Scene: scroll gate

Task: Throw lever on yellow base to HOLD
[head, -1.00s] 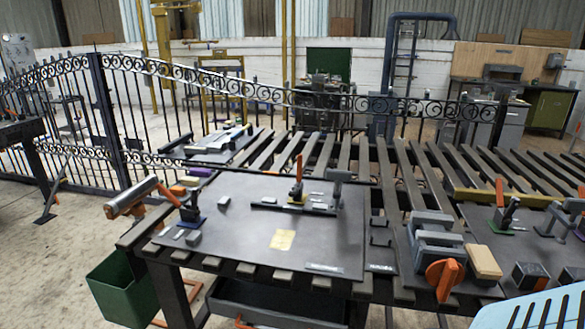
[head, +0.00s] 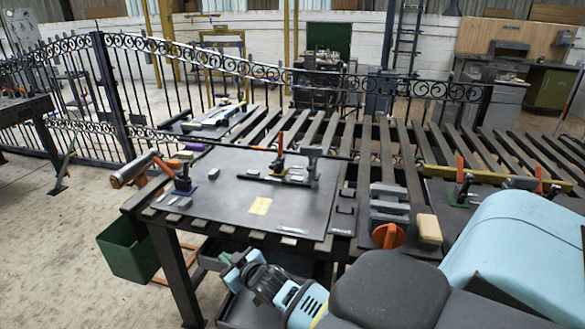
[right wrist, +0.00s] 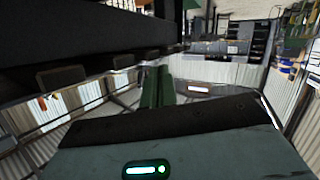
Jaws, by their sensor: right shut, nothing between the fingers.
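The yellow base (head: 278,174) sits toward the back of the dark board (head: 225,205) on the slatted bench. Its lever (head: 279,147) has an orange handle and stands nearly upright. No HOLD marking is legible. My right gripper (head: 236,264) is low in front of the bench, below the board's height and well apart from the lever. It is shut and empty; its fingertips are small and hard to make out. The right wrist view shows the gripper's housing (right wrist: 180,150) beneath a dark overhanging edge, with no lever in sight. My left gripper is out of view.
An orange-handled lever on a blue base (head: 184,190) stands at the board's left. A grey clamp-like post (head: 313,160) is close right of the yellow base.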

